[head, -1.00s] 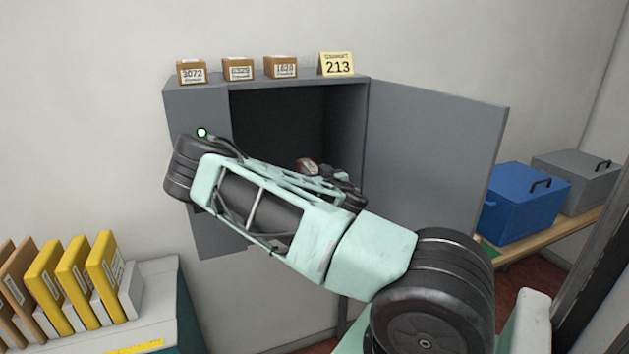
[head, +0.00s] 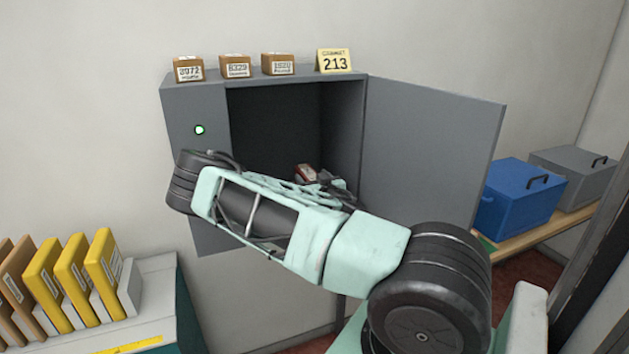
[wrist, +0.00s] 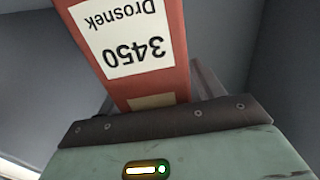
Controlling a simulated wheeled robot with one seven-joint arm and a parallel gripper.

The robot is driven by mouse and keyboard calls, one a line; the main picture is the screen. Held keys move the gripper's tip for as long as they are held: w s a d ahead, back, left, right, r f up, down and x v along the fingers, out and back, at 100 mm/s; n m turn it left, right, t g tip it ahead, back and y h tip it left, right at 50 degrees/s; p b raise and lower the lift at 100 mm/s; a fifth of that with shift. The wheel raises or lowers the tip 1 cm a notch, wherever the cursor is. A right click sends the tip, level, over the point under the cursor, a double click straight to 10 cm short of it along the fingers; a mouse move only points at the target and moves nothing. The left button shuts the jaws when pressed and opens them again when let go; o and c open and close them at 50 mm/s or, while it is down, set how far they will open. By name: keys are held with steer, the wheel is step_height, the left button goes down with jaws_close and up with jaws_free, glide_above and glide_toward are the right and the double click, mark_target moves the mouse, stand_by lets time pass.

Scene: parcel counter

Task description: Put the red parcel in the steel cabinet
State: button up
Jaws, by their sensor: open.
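The red parcel (head: 305,173) is inside the open steel cabinet (head: 346,130), low in the opening and partly hidden behind my arm. In the wrist view the parcel (wrist: 130,45) stands close in front of my gripper, with a white label reading 3450 Drosnek. My gripper (wrist: 160,108) is open at the parcel's near end. One finger shows beside the parcel's right side; the other is hidden. Whether a finger touches the parcel, and the parcel's contact with the cabinet floor, cannot be seen.
The cabinet door (head: 432,145) stands open to the right. A blue box (head: 520,198) and a grey box (head: 575,178) are at right. Yellow parcels (head: 75,267) stand in a rack at lower left.

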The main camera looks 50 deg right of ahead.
steer(key=shift+s+r, duration=0.1)
steer(key=shift+s, duration=0.05)
steer(key=p+v, duration=0.1)
steer(key=v, duration=1)
steer(key=shift+s+a, duration=0.2)
steer(key=shift+s, duration=0.15)
